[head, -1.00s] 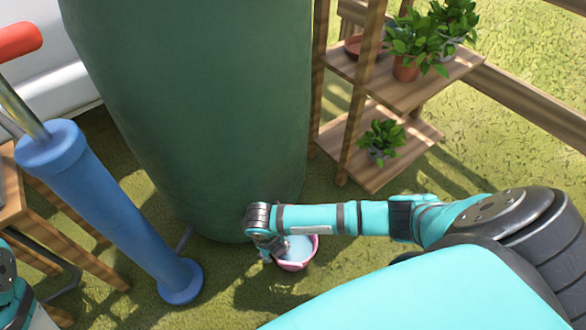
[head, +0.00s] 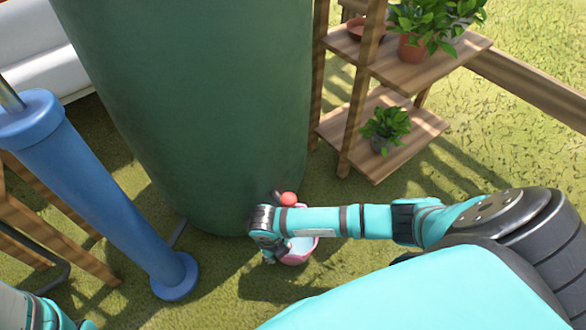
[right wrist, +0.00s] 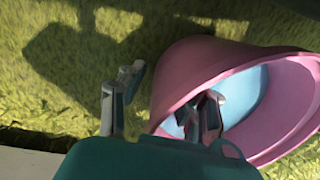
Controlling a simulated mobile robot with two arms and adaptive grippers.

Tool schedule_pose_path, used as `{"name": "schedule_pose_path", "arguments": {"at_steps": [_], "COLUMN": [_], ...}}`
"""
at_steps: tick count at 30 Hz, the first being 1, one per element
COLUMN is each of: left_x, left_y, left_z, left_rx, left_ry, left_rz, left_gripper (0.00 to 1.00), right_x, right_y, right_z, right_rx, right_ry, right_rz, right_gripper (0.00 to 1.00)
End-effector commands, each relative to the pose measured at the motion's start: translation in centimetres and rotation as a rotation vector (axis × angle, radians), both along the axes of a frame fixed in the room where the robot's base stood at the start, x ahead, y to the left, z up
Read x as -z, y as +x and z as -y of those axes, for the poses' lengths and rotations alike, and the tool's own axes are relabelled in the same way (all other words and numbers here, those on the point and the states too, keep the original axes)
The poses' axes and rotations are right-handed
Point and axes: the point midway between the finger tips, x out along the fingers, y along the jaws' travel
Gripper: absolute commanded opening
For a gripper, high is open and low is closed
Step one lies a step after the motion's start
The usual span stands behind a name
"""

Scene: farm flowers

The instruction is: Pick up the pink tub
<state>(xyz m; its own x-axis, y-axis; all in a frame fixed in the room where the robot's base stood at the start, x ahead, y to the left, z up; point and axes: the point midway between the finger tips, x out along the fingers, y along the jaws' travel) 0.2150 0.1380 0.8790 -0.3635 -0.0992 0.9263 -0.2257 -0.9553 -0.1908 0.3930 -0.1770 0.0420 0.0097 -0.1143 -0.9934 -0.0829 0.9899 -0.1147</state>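The pink tub (head: 301,260) stands on the grass at the foot of the green barrel, pale blue inside; my right arm partly covers it. In the right wrist view the tub (right wrist: 185,75) shows large, its mouth facing right and toward the camera. My right gripper (right wrist: 165,95) is open around the tub's near wall: one finger is outside with a gap to the wall, the other is inside the mouth. In the head view the right gripper (head: 270,250) is at the tub's left side. Only part of my left arm shows at the lower left; its gripper is out of view.
The large green barrel (head: 200,110) rises right behind the tub, with a red knob (head: 288,199) low on it. A blue pump-like post (head: 100,190) stands left. A wooden shelf (head: 385,150) with potted plants stands right. Grass is open around the tub's front.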

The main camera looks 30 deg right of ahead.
Motion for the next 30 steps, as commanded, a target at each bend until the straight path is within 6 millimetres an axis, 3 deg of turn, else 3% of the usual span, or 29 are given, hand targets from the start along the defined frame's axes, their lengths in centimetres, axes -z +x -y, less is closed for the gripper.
{"name": "schedule_pose_path", "arguments": {"at_steps": [1, 7, 30], "left_x": [0.0, 0.01, -0.59], "left_y": [0.01, -0.01, 0.02], "left_z": [0.0, 0.01, -0.02], "left_rx": [0.0, 0.0, 0.002], "left_ry": [0.0, 0.0, -0.001], "left_rz": [0.0, 0.0, 0.002], "left_gripper": [0.0, 0.0, 0.0], "right_x": [-0.01, -0.01, -0.85], "right_y": [-0.01, -0.01, 0.09], "right_z": [-0.02, -0.02, -0.05], "right_rx": [0.0, 0.0, 0.0], "right_ry": [0.0, 0.0, 0.001], "right_rz": [0.0, 0.0, 0.002], "right_gripper": [0.23, 0.0, 0.0]}}
